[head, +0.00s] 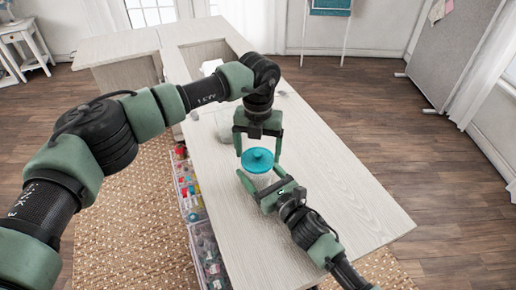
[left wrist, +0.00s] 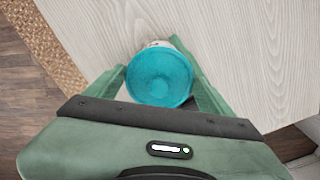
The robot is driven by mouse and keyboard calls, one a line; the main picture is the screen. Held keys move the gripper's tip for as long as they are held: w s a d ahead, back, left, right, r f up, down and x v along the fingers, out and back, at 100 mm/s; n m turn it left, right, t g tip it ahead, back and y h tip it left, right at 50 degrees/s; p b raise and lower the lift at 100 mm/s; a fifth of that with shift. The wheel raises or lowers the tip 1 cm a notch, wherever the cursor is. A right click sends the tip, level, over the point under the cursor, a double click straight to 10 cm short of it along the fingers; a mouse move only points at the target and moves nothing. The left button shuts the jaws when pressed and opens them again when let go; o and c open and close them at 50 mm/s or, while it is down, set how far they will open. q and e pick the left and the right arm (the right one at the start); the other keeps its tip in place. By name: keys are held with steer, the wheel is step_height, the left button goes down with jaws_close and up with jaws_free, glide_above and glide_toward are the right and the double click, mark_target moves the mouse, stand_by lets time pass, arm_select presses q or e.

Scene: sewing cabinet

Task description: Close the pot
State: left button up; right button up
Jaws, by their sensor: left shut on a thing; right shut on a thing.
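The teal lid (head: 258,160) has a round knob and is between the fingers of my left gripper (head: 258,151), which points down from above. In the left wrist view the lid (left wrist: 159,75) fills the space between the two green fingers (left wrist: 160,88). The pot (head: 262,180) is pale and sits directly below the lid, over the cabinet top. My right gripper (head: 262,187) is shut around the pot from the front. The lid hides the pot's rim, so I cannot tell if lid and rim touch.
The pale wooden cabinet top (head: 340,195) is clear to the right of the pot. A whitish object (head: 212,66) lies farther back, partly behind my left arm. Clear bins of coloured supplies (head: 190,195) line the cabinet's left side.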

arm_select(q)
steer(key=shift+f, duration=0.55)
stand_by(0.4)
steer(key=o, duration=1.2)
step_height(320, 180, up, 12)
steer(key=shift+f, duration=0.1)
arm_select(e)
steer(key=o, duration=2.2)
steer(key=shift+c, duration=0.2)
